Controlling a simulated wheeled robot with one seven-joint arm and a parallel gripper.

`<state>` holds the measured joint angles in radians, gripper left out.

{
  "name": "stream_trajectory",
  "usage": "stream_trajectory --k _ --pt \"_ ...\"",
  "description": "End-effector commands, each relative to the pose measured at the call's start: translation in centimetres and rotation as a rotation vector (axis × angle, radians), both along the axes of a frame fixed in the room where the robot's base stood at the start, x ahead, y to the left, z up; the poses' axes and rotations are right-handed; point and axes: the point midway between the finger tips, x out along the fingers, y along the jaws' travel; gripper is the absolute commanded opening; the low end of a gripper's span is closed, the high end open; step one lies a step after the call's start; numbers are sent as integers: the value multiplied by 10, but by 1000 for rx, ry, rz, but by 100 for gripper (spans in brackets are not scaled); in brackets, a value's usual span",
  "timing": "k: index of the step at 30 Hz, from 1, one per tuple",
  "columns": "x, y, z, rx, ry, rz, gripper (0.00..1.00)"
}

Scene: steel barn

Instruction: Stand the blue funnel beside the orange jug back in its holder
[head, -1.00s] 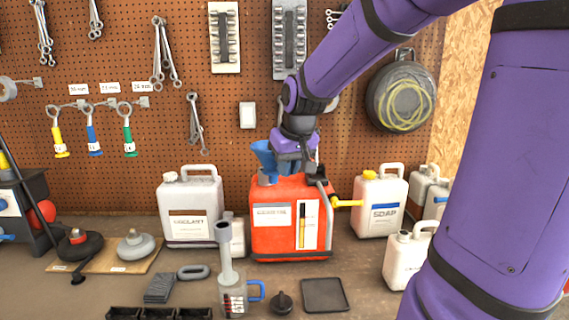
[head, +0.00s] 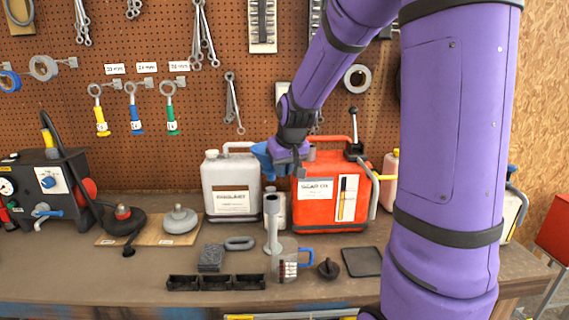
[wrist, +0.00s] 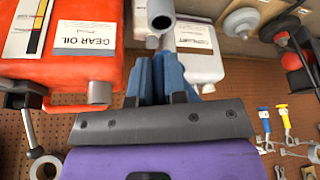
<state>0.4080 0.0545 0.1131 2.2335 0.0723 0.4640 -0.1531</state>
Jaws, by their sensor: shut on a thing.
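The blue funnel (head: 261,157) is held in my gripper (head: 277,164), off the bench, at the upper left of the orange jug (head: 316,219). In the wrist view the funnel (wrist: 165,75) sits between the fingers of my gripper (wrist: 156,99), which are shut on it. The orange jug (wrist: 70,50), labelled gear oil, is left there. A grey upright tube (head: 272,228) with an open round top stands in front of the gap between the jugs; its mouth (wrist: 160,15) shows beyond the funnel. I cannot tell whether this tube is the holder.
A measuring jug (head: 288,266), a black tray (head: 362,262) and black bins (head: 215,283) lie in front. The pegboard (head: 200,150) is close behind.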

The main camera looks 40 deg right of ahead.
Motion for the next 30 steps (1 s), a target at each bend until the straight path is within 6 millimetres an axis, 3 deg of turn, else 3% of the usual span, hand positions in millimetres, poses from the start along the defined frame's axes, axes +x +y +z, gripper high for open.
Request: stream_trajectory --k 15,30 --pt "-1 0 -39 0 2 1 0" --pt "-1 -1 -38 0 1 1 0"
